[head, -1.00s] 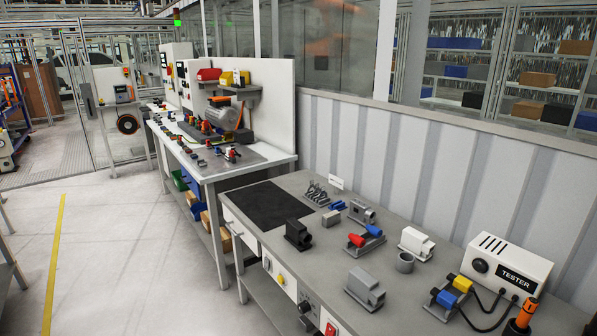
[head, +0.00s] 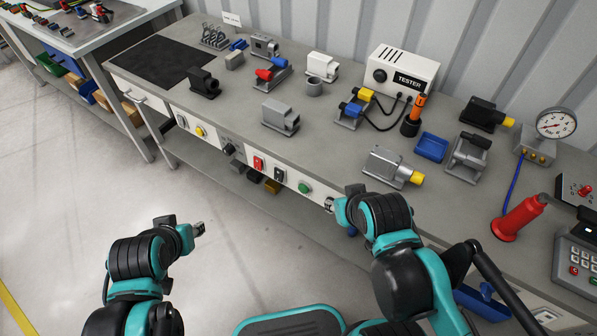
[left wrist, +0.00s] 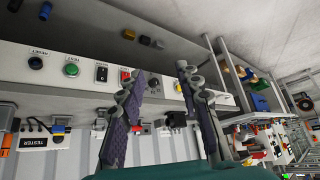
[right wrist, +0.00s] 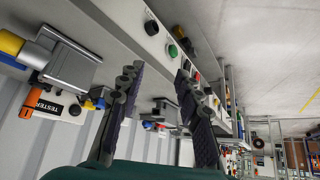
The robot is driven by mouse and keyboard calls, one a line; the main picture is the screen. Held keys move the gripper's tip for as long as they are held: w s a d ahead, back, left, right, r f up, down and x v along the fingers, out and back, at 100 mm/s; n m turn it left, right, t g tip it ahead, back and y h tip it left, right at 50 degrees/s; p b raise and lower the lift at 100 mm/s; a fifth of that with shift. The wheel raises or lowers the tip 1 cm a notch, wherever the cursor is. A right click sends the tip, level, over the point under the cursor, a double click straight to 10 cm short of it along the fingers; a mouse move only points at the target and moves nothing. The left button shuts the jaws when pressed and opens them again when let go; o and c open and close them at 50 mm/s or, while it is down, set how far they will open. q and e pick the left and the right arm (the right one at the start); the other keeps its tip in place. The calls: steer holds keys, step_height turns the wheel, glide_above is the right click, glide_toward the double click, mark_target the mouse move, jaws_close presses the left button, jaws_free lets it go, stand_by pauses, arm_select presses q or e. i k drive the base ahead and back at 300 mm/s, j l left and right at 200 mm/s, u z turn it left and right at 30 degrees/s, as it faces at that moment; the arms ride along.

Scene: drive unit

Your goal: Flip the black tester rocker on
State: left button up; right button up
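The black rocker (head: 280,174) sits on the bench's front panel, between a red rocker (head: 258,163) and a green button (head: 305,188). It also shows in the left wrist view (left wrist: 101,73), upside down, left of the red rocker, and small in the right wrist view (right wrist: 186,64). Which way it is tipped is too small to tell. My left gripper (head: 198,229) is in front of the bench, left of the rocker and apart from it; its fingers (left wrist: 155,78) are open and empty. My right gripper (right wrist: 157,76) is open and empty, near the panel's right part in the head view.
The panel also holds a black knob (head: 229,149), a yellow button (head: 200,132) and a black reset button (left wrist: 35,62). The benchtop carries a tester box (head: 403,73), grey fixtures (head: 281,116) and a red bottle-like tool (head: 520,218). Floor before the bench's left part is clear.

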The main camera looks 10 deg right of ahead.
mark_target(279, 174)
steer(key=k+j+z, duration=0.2)
steer(key=j+z, duration=0.2)
steer(key=k+j+z, duration=0.25)
steer(key=j+z, duration=0.2)
steer(key=k+j+z, duration=0.15)
steer(key=k+j, duration=0.5)
steer(key=k, duration=0.2)
steer(key=i+l+z, duration=0.1)
steer(key=l, duration=0.25)
steer(key=i+l, duration=0.2)
steer(key=l, duration=0.15)
steer(key=i+l+z, duration=0.15)
steer(key=l, duration=0.25)
steer(key=i+l+z, duration=0.1)
steer(key=l, duration=0.2)
steer(key=i, duration=0.05)
